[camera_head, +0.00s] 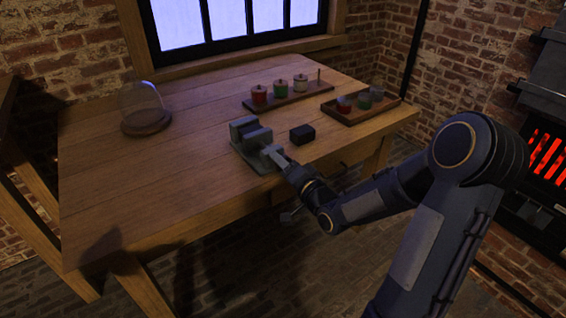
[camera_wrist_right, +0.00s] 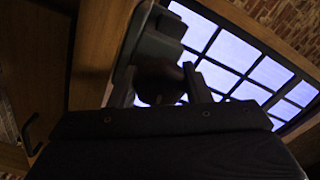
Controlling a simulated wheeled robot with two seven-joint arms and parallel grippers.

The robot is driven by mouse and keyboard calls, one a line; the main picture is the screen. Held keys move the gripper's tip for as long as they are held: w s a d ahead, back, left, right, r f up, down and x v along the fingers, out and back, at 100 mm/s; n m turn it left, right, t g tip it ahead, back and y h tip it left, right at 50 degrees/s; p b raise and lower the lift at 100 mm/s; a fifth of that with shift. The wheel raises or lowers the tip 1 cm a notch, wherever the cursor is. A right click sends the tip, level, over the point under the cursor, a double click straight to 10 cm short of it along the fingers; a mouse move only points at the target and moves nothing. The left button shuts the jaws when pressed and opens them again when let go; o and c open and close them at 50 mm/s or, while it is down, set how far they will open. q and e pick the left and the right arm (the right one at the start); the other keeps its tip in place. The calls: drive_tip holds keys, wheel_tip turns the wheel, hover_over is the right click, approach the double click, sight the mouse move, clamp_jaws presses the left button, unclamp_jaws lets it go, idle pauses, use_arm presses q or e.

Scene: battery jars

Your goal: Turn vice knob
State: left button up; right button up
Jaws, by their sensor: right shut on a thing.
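The grey vice (camera_head: 248,133) stands on the wooden table near its front edge, with its front side toward my right arm. My right gripper (camera_head: 276,157) reaches in from the right and is shut at the front of the vice, on the vice knob. The knob itself is hidden by the fingers in the head view. In the right wrist view, the dark, rounded knob (camera_wrist_right: 158,82) sits between the two fingers of the gripper (camera_wrist_right: 160,90). The dark vice body (camera_wrist_right: 155,45) shows just beyond it. My left gripper is not in view.
A black block (camera_head: 302,134) lies right of the vice. A rack (camera_head: 290,97) with red, green and white lidded jars stands behind. A wooden tray (camera_head: 378,108) with several jars is at the right. A glass dome (camera_head: 142,105) stands at the left. The table's left middle (camera_head: 150,190) is clear.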

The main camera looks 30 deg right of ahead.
drive_tip(key=m+p, duration=0.1)
drive_tip(key=m, duration=0.3)
drive_tip(key=shift+r+m+p, duration=0.1)
drive_tip(key=shift+m+p, duration=0.2)
drive_tip(key=m+p, duration=0.2)
drive_tip(key=m, duration=0.3)
drive_tip(key=shift+p, duration=0.3)
drive_tip(key=m+p, duration=0.3)
drive_tip(key=m, duration=0.3)
drive_tip(key=m+p, duration=0.2)
drive_tip(key=m, duration=0.3)
drive_tip(key=shift+p, duration=0.4)
drive_tip(key=m, duration=0.3)
drive_tip(key=shift+d+p, duration=0.1)
drive_tip(key=shift+p, duration=0.3)
drive_tip(key=m, duration=0.2)
drive_tip(key=shift+m, duration=0.4)
drive_tip(key=m, duration=0.4)
drive_tip(key=shift+m, duration=0.3)
drive_tip(key=m, duration=0.3)
drive_tip(key=shift+m, duration=0.3)
drive_tip(key=m, duration=0.2)
drive_tip(key=shift+m, duration=0.3)
drive_tip(key=shift+m+p, duration=0.75)
drive_tip(key=shift+m, duration=0.75)
